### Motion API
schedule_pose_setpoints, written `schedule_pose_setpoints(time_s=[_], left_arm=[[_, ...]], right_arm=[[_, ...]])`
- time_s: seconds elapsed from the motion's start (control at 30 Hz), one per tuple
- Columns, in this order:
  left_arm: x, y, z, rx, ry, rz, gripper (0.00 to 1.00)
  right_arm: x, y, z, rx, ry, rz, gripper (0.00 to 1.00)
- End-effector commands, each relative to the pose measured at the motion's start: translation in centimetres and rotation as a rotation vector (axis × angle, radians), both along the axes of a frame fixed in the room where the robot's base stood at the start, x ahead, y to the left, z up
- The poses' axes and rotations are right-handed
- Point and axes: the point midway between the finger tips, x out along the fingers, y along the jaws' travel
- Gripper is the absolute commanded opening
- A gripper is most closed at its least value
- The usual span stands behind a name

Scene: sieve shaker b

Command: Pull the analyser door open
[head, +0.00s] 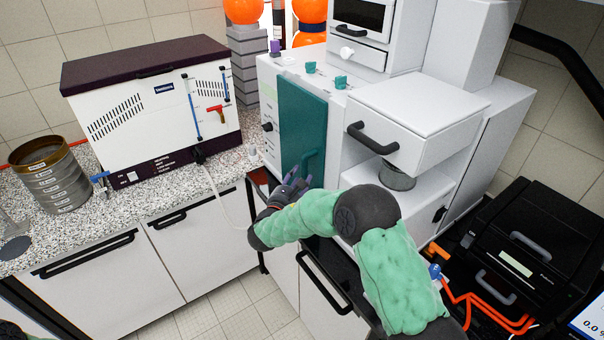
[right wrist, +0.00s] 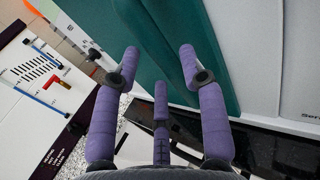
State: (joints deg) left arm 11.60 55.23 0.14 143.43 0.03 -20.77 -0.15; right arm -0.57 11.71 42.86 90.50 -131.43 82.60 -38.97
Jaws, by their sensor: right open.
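The analyser is the large white cabinet (head: 455,218) right of centre in the head view. Its tall teal door (head: 301,120) looks shut, with a teal handle (head: 311,163) low on its front. The door also fills the upper middle of the right wrist view (right wrist: 165,22). My right gripper (head: 292,182) is just in front of the door's lower part, beside the handle. In the right wrist view its purple fingers (right wrist: 159,58) are spread and hold nothing; I cannot tell whether they touch the door. My left gripper is not in view.
A white box with a dark lid (head: 150,68) and a stack of sieves (head: 55,182) stand on the speckled counter (head: 215,168) at left. A drawer with a black handle (head: 408,115) juts out right of the door. A black device (head: 520,250) stands at lower right.

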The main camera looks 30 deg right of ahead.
Motion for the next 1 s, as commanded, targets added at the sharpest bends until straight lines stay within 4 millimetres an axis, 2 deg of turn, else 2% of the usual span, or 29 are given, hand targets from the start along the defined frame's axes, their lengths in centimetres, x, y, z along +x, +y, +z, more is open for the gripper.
schedule_pose_setpoints(time_s=[0.1, 0.23, 0.6, 0.63, 0.77, 1.0], left_arm=[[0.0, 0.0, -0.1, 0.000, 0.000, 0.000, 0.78], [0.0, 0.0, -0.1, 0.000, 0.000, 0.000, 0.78], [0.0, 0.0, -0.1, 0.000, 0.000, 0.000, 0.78], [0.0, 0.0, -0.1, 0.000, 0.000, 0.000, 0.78], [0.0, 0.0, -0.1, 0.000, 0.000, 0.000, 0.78], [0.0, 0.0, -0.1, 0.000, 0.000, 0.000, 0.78]], right_arm=[[1.0, -1.3, -0.1, 0.001, 0.000, -0.003, 0.42], [1.7, -2.2, 0.0, 0.000, 0.000, -0.001, 0.42], [2.0, -2.5, 0.0, 0.001, 0.001, 0.000, 0.42], [2.0, -2.5, 0.0, 0.001, 0.001, 0.000, 0.37], [2.0, -2.5, 0.0, 0.001, 0.001, 0.000, 0.00], [2.1, -2.3, 0.0, 0.001, 0.001, -0.001, 0.00]])
